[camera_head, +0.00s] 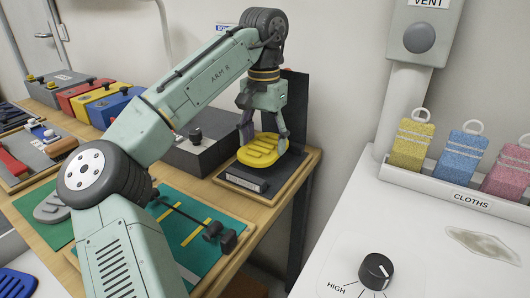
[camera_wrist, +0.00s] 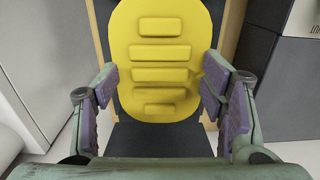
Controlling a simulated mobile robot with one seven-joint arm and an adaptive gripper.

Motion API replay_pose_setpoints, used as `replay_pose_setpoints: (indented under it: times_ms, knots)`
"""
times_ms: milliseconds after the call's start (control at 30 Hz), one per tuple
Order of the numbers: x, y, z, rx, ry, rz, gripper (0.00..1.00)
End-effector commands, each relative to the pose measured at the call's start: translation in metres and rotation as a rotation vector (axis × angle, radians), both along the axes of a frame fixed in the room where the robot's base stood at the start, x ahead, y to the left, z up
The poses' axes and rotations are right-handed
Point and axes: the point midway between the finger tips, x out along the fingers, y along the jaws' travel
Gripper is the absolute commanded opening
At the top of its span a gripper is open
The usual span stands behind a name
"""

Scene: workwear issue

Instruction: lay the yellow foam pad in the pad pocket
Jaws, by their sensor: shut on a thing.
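The yellow foam pad (camera_head: 262,150) is a rounded, ribbed pad at the right end of the wooden bench. My gripper (camera_head: 262,130) is over it with its fingers down at its sides. In the wrist view the yellow foam pad (camera_wrist: 162,70) lies between the purple finger pads of my gripper (camera_wrist: 160,90), which is shut on it. Beneath the pad is a dark board (camera_head: 290,180) with a small label block at its front. I cannot tell whether the pad touches the board. No pocket recess shows clearly under the pad.
A dark grey box (camera_head: 200,155) with a knob stands left of the board. A green mat (camera_head: 180,225) with a black-handled tool lies in front. Coloured boxes (camera_head: 100,100) stand at the back left. A white counter (camera_head: 340,230) with a cloth tray (camera_head: 470,195) is at right.

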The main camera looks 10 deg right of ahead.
Motion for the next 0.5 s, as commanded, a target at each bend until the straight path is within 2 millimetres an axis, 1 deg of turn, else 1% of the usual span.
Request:
replay_pose_setpoints:
  times_ms: [200,367,500]
  knots:
    - [0.0,0.001,-0.03,0.001,0.0,0.001,0.37]
    - [0.002,-0.003,-0.037,0.0,-0.003,0.0,0.37]
    - [0.002,-0.003,-0.037,-0.001,-0.002,-0.001,0.37]
